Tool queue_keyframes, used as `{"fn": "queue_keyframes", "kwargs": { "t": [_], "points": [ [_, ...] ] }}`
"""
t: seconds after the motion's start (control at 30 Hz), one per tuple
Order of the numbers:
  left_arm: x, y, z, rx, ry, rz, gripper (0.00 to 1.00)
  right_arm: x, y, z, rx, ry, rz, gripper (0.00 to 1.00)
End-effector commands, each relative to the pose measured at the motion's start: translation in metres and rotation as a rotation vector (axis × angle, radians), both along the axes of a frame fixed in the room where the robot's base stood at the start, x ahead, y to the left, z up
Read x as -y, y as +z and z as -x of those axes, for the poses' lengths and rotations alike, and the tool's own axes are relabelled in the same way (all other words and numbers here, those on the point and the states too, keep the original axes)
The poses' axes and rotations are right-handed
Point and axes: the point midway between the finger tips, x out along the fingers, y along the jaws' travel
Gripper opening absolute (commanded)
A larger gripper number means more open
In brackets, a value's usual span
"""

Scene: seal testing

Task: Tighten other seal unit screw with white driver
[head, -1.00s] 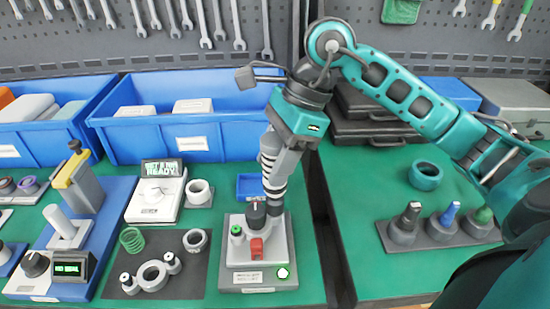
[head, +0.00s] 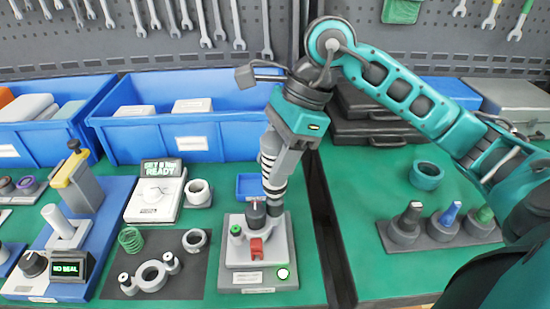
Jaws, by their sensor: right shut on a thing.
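My right gripper (head: 283,158) comes down from the teal wrist, pointing at the grey seal unit (head: 232,254) on the left bench. It is shut on the white driver (head: 268,162), a white shaft with dark bands, partly hidden by the fingers. The driver stands nearly upright, its lower end at the back right of the unit by a dark post (head: 276,216). The tip and the screw under it are hidden, so contact cannot be told. The unit also carries a dark knob (head: 256,214), a green-topped post (head: 236,231) and a red lever (head: 257,247). My left gripper is out of view.
A dark mat (head: 190,285) with grey ring parts lies left of the unit. A white device reading READY (head: 152,198) and a blue tester reading NO SEAL (head: 68,266) stand farther left. Blue bins (head: 190,145) line the back. A driver rack (head: 440,238) stands on the right bench.

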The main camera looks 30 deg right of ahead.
Motion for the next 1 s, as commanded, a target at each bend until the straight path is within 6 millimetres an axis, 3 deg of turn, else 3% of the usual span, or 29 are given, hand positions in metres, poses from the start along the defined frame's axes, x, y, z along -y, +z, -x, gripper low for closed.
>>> {"fn": "queue_keyframes", "kwargs": {
  "t": [1.0],
  "points": [
    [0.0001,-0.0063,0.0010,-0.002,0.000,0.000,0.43,0.0000,-0.0018,-0.0004,0.003,-0.001,-0.001,0.08]
  ]
}}
